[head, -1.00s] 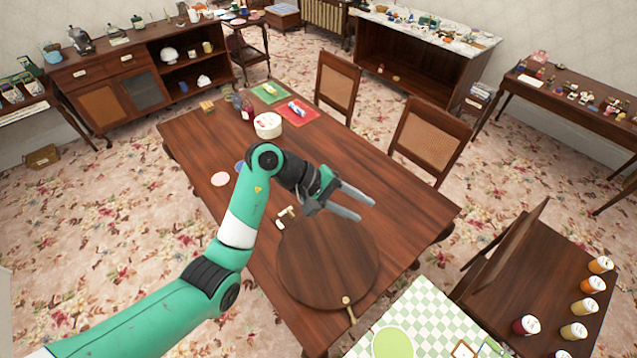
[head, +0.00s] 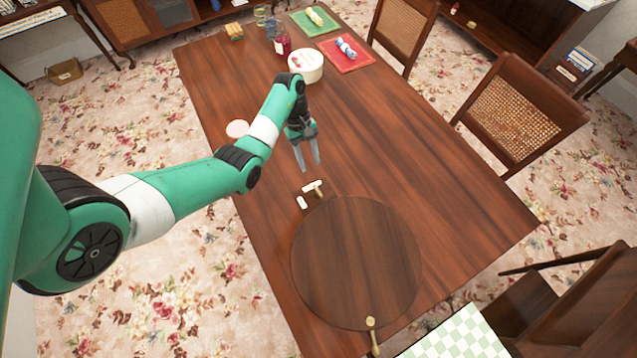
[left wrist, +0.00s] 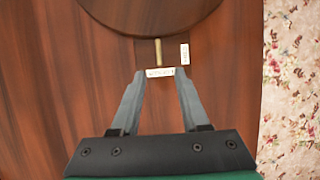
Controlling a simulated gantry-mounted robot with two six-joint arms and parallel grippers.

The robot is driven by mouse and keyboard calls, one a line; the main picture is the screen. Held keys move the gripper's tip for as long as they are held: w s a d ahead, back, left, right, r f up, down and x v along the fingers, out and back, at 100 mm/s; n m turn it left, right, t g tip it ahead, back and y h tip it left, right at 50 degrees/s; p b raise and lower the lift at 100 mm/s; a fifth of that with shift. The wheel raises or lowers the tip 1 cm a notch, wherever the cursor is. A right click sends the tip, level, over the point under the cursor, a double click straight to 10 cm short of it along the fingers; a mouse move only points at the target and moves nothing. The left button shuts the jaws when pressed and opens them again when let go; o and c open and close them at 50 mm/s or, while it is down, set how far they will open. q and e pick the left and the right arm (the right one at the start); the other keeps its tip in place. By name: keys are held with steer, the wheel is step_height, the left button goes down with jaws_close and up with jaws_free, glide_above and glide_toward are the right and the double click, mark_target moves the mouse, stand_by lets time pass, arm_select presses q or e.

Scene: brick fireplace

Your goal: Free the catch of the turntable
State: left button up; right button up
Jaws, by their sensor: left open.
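The turntable (head: 357,262) is a round dark wooden disc lying on the wooden table; its rim also shows at the top of the left wrist view (left wrist: 150,14). At its far-left edge is a small catch with a brass peg (head: 318,188) on a dark base, flanked by two white labels whose text I cannot read. In the left wrist view the peg (left wrist: 158,52) points towards the turntable, just beyond my fingertips. My left gripper (head: 308,169) is open and empty, pointing down, a little beyond the catch and above the table. My right gripper is out of view.
A brass handle (head: 372,330) sits at the turntable's near edge, beside a green checked cloth (head: 455,335). A round white box (head: 306,66), a red jar (head: 282,44) and red and green mats stand at the table's far end. Chairs line the right side. The table's right half is clear.

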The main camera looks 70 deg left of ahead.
mark_target(318, 190)
arm_select(q)
steer(key=b+x, duration=0.1)
steer(key=x, duration=0.2)
steer(key=b+x, duration=0.1)
steer(key=x, duration=0.3)
steer(key=b+x, duration=0.1)
steer(key=x, duration=0.3)
steer(key=shift+w+a+f+b, duration=0.1)
steer(key=shift+a+f+b, duration=0.1)
steer(key=shift+f+b, duration=0.15)
steer(key=shift+r, duration=0.1)
jaws_close()
